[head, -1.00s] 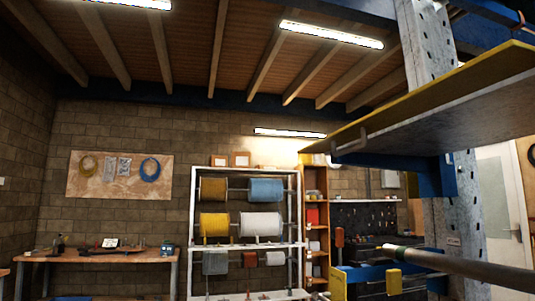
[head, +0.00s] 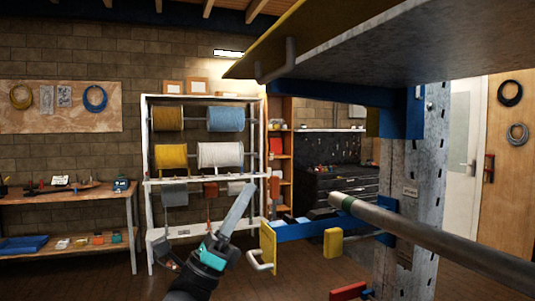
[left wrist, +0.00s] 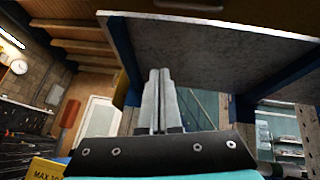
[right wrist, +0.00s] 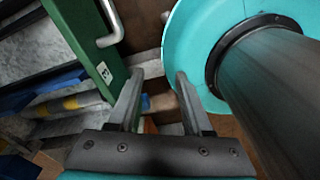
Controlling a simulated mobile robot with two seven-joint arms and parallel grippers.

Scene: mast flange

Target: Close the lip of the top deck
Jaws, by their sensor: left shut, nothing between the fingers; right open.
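The top deck (head: 400,60) is a grey plate at the upper right of the head view, seen from below. I cannot tell how far this lip is open. My left gripper (head: 244,200) is shut and empty, pointing up, below and left of the handle and apart from it. In the left wrist view its fingers (left wrist: 158,88) point up under the deck plate (left wrist: 200,55). My right gripper (right wrist: 155,95) is open and empty, in the right wrist view only.
A perforated grey mast (head: 408,210) stands under the deck. A grey pole (head: 430,232) crosses in front of it. A lower blue arm (head: 310,230) has a yellow end plate and white handle. A green panel (right wrist: 85,40) with a handle is left of my right gripper.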

